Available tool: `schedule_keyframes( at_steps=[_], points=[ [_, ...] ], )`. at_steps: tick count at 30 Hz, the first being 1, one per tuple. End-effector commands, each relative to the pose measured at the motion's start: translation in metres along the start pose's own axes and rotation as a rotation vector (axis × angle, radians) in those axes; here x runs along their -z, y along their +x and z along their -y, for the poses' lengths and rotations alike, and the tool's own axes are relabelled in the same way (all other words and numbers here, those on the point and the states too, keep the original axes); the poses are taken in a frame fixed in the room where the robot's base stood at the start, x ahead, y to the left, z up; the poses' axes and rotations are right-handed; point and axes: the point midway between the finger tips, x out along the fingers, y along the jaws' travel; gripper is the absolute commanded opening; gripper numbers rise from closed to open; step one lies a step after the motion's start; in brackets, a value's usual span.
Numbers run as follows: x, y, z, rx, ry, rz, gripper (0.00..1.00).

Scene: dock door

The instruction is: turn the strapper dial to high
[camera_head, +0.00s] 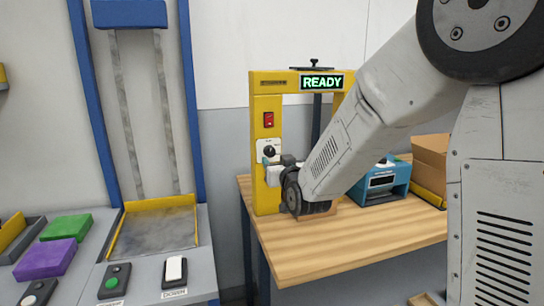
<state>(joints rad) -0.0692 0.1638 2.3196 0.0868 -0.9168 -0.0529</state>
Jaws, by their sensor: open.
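The yellow strapper (265,92) stands on the left part of a wooden table, with a lit sign reading READY (322,82) on its top bar. A red switch (269,119) is on its left post. Below it, a black dial (269,151) sits on a white plate. The dial's marks are too small to read. My gripper (268,168) is at the left post, just below the dial, and is open. I cannot tell whether its fingers touch the dial.
A blue machine (383,185) and a cardboard box (430,160) stand on the table (330,250) to the right. On the left are a blue-framed lift, a grey counter with green (66,227) and purple (47,258) blocks, and button boxes. The table's front is clear.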

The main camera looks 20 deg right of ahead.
Motion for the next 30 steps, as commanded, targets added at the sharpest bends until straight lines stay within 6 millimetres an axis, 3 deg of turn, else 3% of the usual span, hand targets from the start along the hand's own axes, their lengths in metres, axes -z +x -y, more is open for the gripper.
schedule_keyframes(
  at_steps=[9,21,26,30],
  points=[
    [-0.001,0.048,-0.001,-0.001,0.000,0.002,0.55],
    [0.000,0.058,-0.001,-0.001,0.000,0.002,0.55],
    [0.000,0.058,-0.001,-0.001,0.000,0.002,0.13],
    [0.000,0.058,-0.001,-0.001,0.000,0.002,0.10]
  ],
)
